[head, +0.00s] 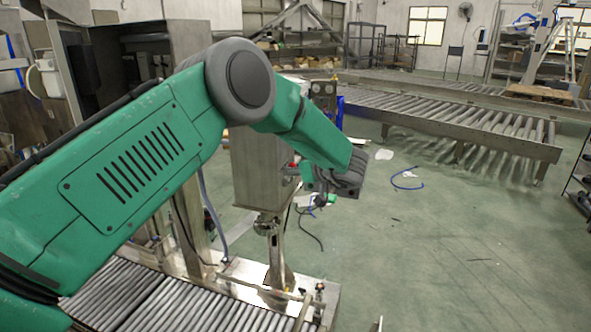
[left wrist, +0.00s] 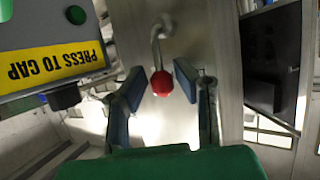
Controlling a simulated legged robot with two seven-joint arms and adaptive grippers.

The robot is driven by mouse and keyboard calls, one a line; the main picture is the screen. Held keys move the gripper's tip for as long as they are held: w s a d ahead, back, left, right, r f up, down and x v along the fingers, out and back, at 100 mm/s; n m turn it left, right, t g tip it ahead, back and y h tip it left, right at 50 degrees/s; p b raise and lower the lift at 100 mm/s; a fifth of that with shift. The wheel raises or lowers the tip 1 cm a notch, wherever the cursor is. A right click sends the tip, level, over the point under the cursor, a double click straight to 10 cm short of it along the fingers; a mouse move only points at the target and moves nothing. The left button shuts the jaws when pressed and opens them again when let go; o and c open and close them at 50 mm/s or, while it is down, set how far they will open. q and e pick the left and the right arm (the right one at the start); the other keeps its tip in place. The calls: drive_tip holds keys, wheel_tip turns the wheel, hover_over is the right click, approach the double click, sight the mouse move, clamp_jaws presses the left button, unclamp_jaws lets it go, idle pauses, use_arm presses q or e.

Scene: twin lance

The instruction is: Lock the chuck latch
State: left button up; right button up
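A red ball knob (left wrist: 161,84) on a bent metal lever (left wrist: 156,42) shows in the left wrist view, against a pale metal surface; I take it to be the latch handle. My left gripper (left wrist: 158,75) is open, with its two blue-padded fingers on either side of the knob in that picture. Gaps show on both sides, and no grip on the knob is visible. In the head view, my left gripper (head: 318,184) is beside the upright metal machine housing (head: 258,165), its fingers small and partly hidden by my green arm. My right gripper is out of view.
A roller conveyor (head: 150,296) runs below my arm, and another (head: 470,122) crosses the back. Open floor (head: 440,250) lies to the right, with scattered debris.

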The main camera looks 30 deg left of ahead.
sight(291, 180)
use_arm(q)
drive_tip(key=shift+d, duration=0.1)
clamp_jaws()
drive_tip(key=shift+s+b, duration=0.15)
drive_tip(key=shift+b, duration=0.15)
idle(0.4)
drive_tip(key=s+n+t+y+b, duration=0.1)
drive_tip(key=b, duration=0.1)
drive_tip(key=f+n+t+y+b, duration=0.1)
drive_tip(key=n+b, duration=0.1)
drive_tip(key=b, duration=0.1)
drive_tip(key=s+n+t+y+b, duration=0.1)
drive_tip(key=b, duration=0.1)
drive_tip(key=shift+s+d+f+n, duration=0.3)
drive_tip(key=shift+d, duration=0.1)
drive_tip(key=shift+y+b, duration=0.3)
